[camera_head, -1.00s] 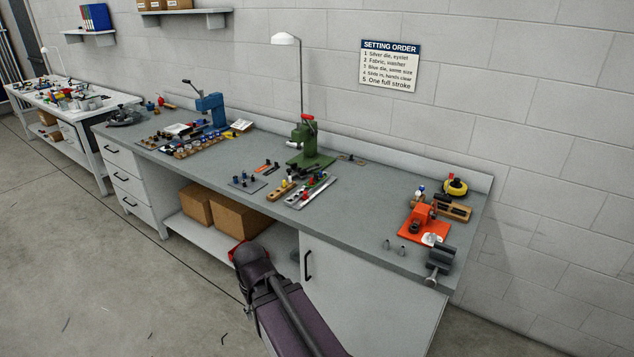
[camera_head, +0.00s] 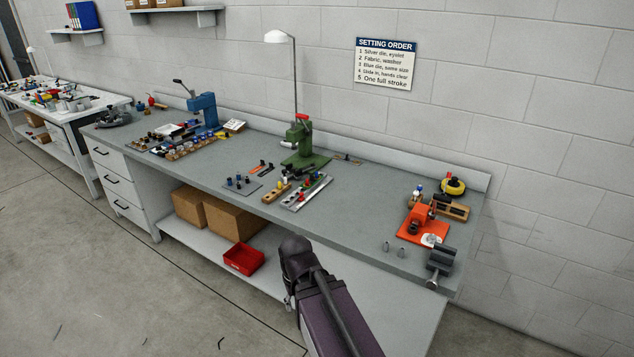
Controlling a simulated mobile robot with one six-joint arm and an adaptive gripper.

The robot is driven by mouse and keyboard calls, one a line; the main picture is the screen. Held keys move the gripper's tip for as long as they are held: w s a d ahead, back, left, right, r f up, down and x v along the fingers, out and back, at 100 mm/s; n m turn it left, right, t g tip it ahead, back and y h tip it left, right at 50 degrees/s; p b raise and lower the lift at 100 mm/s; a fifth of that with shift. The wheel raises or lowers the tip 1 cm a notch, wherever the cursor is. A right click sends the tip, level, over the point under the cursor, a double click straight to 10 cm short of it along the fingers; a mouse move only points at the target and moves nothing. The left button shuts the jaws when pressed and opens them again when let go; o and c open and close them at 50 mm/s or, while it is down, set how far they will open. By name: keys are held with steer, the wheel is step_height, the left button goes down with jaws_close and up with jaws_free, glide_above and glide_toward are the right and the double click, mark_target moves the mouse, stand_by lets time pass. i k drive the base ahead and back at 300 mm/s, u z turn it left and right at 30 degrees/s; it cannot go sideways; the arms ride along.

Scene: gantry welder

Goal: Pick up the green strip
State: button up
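I cannot pick out a separate green strip. The clearest green thing is the green hand press (camera_head: 303,145), which stands on a green base at the middle of the workbench (camera_head: 345,210). In front of it lie a long grey rail (camera_head: 293,206) with coloured pegs and a wooden peg block (camera_head: 271,196). Small dark parts between rail and press are too small to tell apart. My arm rises from the bottom in front of the bench's lower shelf. My gripper's fingers do not show.
A blue press (camera_head: 205,109) stands at the bench's left part, an orange press (camera_head: 412,232) at the right. A vise (camera_head: 440,260) sits at the front right edge. Cardboard boxes (camera_head: 235,219) and a red bin (camera_head: 243,259) are on the lower shelf. Bare bench top lies right of the rail.

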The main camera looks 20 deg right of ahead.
mark_target(312, 180)
steer(key=z, duration=0.05)
steer(key=i, duration=1)
